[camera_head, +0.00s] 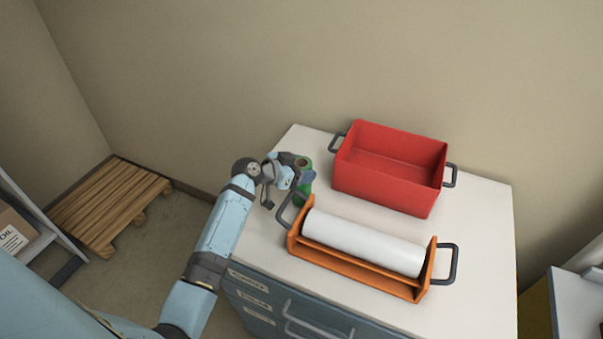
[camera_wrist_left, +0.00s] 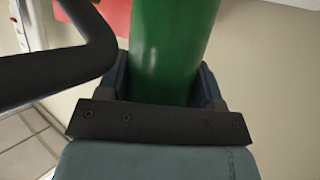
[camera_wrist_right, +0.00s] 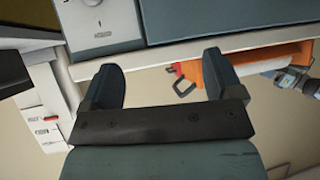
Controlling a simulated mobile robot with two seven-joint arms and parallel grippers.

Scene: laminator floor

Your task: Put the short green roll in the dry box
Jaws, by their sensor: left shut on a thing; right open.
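The short green roll (camera_head: 304,190) stands about upright at the left of the white cabinet top, between the red box and the orange cradle's handle. My left gripper (camera_head: 296,177) is shut on it; the roll (camera_wrist_left: 172,45) fills the space between the fingers (camera_wrist_left: 165,88) in the left wrist view. I cannot tell whether its bottom touches the top. An open red box (camera_head: 385,190) with nothing visible inside sits at the back; no label shows whether it is the dry box. My right gripper (camera_wrist_right: 164,82) is open and empty in the right wrist view.
An orange cradle (camera_head: 355,277) with a long white roll (camera_head: 363,243) and dark end handles stands in front of the red box. The cabinet top (camera_head: 487,235) is clear at the right. A wooden pallet (camera_head: 110,205) lies on the floor at the left.

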